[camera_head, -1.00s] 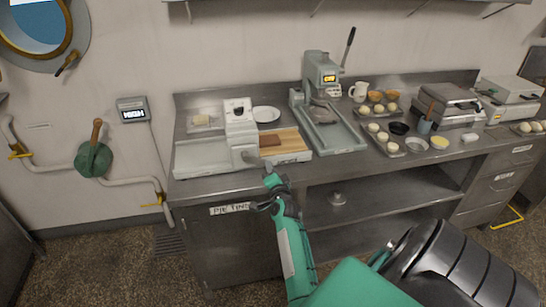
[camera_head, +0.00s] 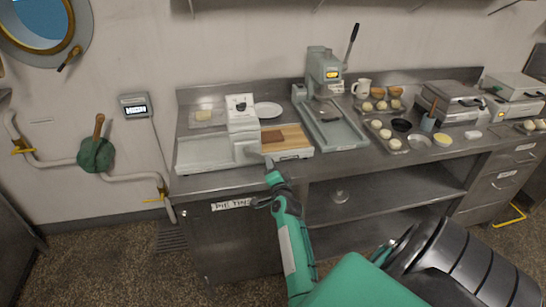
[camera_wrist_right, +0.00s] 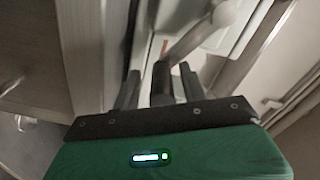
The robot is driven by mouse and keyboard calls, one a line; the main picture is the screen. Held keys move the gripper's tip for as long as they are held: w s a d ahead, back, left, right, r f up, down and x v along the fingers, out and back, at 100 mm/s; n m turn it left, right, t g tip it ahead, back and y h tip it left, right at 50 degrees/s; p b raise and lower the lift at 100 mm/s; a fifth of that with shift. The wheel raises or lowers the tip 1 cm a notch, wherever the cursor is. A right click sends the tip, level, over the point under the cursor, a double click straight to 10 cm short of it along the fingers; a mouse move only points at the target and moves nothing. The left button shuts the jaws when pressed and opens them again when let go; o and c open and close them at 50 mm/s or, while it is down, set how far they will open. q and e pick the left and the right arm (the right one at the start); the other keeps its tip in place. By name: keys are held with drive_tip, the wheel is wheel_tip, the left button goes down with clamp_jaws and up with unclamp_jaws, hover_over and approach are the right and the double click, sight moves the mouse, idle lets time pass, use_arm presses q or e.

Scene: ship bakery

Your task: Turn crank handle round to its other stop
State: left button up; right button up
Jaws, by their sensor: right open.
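A pale slicer-like machine (camera_head: 241,125) stands at the counter's left part, with its crank on the front right side. In the right wrist view the grey crank arm (camera_wrist_right: 195,40) runs down from a round hub to a dark crank handle (camera_wrist_right: 161,82). My right gripper (camera_wrist_right: 160,90) is open, with one finger on each side of the handle; I cannot tell whether they touch it. In the head view my right gripper (camera_head: 270,168) is at the counter's front edge, in front of the machine, and hides the handle. My left gripper is out of view.
A press (camera_head: 325,75) with a long lever stands farther right. A steel counter (camera_head: 225,184) edge lies beneath my gripper. A green wall valve (camera_head: 95,156) is at left.

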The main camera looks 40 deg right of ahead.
drive_tip(key=shift+s+a, duration=0.1)
drive_tip(key=shift+s, duration=0.1)
drive_tip(key=p+v, duration=0.4)
drive_tip(key=v, duration=0.9)
drive_tip(key=shift+a, duration=0.15)
